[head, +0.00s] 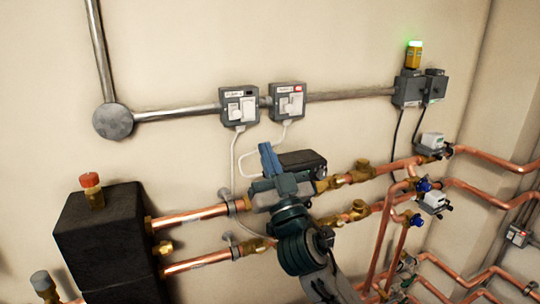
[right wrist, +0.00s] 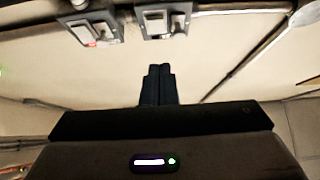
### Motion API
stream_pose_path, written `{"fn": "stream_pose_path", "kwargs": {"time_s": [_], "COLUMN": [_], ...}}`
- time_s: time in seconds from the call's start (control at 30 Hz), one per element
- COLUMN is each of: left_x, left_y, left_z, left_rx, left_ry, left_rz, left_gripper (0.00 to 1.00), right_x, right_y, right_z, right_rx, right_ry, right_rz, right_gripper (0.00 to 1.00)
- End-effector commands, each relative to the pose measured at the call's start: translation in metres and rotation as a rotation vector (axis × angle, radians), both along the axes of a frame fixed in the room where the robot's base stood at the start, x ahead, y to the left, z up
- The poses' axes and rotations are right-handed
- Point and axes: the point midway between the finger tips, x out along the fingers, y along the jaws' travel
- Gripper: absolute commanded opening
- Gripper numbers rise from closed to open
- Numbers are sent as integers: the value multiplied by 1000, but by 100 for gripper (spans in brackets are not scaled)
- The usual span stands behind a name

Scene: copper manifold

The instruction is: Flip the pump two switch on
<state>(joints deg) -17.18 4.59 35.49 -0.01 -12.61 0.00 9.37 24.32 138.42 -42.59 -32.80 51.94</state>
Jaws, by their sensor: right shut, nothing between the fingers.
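Two grey switch boxes with white faces hang side by side on the wall conduit in the head view. The left box (head: 239,106) and right box (head: 287,101) each have a small label I cannot read clearly. The right one shows a red mark. In the right wrist view the red-marked box (right wrist: 95,28) is at the upper left and the other box (right wrist: 163,20) at the top middle. My right gripper (head: 265,148) is shut and empty, below the boxes and apart from them. Its closed fingers (right wrist: 158,70) point toward the boxes. My left gripper is out of view.
A grey conduit (head: 175,113) runs along the wall to a box with a green-lit yellow beacon (head: 413,57). White cables hang below the switch boxes. Copper pipes (head: 200,215) with brass valves and a black tank (head: 105,240) lie below. The wall around the boxes is clear.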

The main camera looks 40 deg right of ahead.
Motion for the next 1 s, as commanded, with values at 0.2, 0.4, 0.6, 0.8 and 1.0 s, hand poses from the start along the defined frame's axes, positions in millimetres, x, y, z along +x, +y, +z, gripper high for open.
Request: {"fn": "stream_pose_path", "kwargs": {"time_s": [0.2,0.4,0.6,0.8,1.0], "left_x": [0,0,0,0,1], "left_y": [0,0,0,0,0], "left_z": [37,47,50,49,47], "left_rx": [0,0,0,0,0], "left_ry": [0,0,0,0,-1], "left_rz": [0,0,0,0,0], "left_gripper": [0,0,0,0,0], "right_x": [36,65,79,81,81], "right_y": [-9,-16,-19,-19,-19], "right_z": [37,34,30,29,28], "right_rx": [0,1,0,0,0], "right_ry": [-1,2,1,0,-2], "right_rz": [-1,-1,0,0,0], "right_gripper": [0,0,0,0,0]}}
